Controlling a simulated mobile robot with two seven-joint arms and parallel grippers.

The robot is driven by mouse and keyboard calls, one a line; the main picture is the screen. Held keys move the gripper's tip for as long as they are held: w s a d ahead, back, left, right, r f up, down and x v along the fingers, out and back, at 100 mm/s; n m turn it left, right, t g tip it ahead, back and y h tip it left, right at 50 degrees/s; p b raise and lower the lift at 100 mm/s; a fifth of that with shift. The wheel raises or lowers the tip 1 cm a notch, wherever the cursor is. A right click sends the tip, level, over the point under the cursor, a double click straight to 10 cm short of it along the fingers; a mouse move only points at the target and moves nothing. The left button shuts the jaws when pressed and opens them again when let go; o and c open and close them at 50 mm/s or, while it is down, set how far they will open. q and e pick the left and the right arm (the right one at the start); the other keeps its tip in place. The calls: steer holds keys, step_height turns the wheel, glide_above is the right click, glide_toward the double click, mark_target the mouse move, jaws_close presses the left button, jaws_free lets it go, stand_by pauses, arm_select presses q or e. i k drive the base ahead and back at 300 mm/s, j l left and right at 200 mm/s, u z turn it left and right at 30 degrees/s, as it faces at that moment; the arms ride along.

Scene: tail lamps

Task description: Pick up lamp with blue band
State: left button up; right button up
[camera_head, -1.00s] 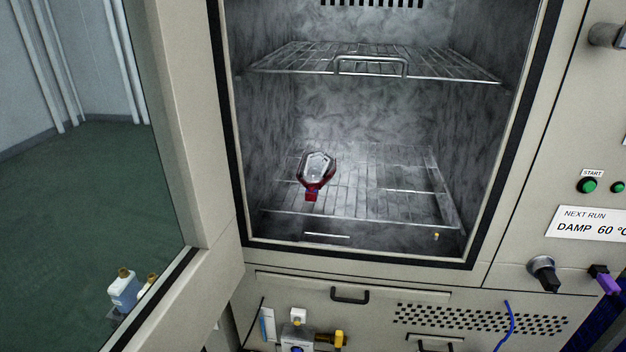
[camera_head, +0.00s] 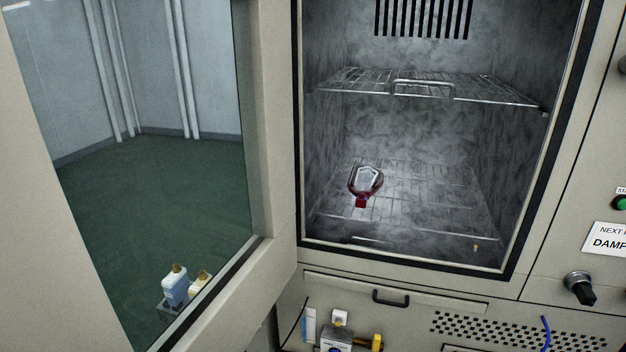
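One tail lamp (camera_head: 366,182) with a red rim and a clear, pale face lies on the lower wire rack (camera_head: 440,205), left of the rack's middle, inside the open test chamber. A red block-like end points toward the front. I cannot make out a blue band on it at this size. Neither of my grippers shows in the head view.
The chamber door (camera_head: 262,245) stands open to the left, with a window in it. An upper wire rack (camera_head: 480,92) with a handle is empty. Below are a drawer handle (camera_head: 390,298) and a vented panel. A black knob (camera_head: 580,288) sticks out at right.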

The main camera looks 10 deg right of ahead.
mark_target(365, 180)
steer(key=i+l+u, duration=0.1)
steer(key=l+u, duration=0.25)
steer(key=i+l+u, duration=0.1)
steer(key=u, duration=0.25)
